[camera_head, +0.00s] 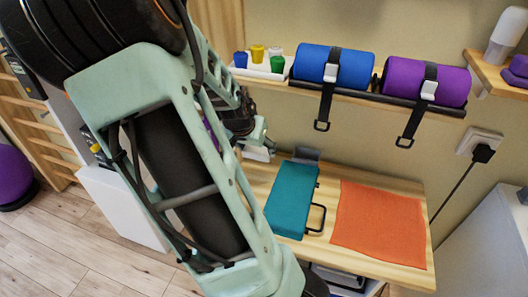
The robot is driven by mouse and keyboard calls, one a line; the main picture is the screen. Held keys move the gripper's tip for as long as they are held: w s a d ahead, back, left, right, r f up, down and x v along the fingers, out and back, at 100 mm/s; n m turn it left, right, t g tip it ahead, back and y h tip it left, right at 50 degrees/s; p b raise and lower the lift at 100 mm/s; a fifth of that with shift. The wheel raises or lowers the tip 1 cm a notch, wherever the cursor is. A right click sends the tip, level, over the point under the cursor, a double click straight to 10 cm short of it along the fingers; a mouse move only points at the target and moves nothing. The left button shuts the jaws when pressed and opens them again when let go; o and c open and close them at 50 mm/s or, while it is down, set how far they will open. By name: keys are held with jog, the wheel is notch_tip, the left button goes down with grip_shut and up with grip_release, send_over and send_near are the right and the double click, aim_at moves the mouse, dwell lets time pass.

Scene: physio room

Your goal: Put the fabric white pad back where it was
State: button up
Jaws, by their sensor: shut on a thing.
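My gripper (258,132) shows just past my forearm, over the left end of the wooden table (385,268). My arm covers part of it. A small white piece (258,154) shows right at its fingertips; it looks like the white pad, with my gripper shut on it. Much of the pad is hidden, and I cannot tell whether it touches the table.
A teal case (291,200) with a black handle and an orange cloth (379,224) lie on the table. A grey block (306,154) stands behind the case. Above, a rack holds blue (352,68) and purple (405,80) rolls beside a white tray (261,72) with small cups.

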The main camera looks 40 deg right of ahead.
jog(key=w+d+f+b, duration=0.1)
jog(key=w+d+f, duration=0.1)
jog(key=d+f, duration=0.1)
jog(key=w+d+f+b, duration=0.1)
jog(key=w+d+f, duration=0.2)
jog(key=w+d+f+b, duration=0.1)
jog(key=w+d+f, duration=0.1)
jog(key=d+f, duration=0.1)
jog(key=shift+w+d, duration=0.4)
jog(key=shift+d, duration=0.05)
jog(key=f, duration=0.4)
jog(key=shift+w+d+b, duration=0.3)
jog(key=shift+b, duration=0.05)
jog(key=o, duration=0.7)
jog(key=shift+o, duration=0.2)
jog(key=shift+r, duration=0.1)
jog(key=p+v, duration=0.2)
jog(key=v, duration=1)
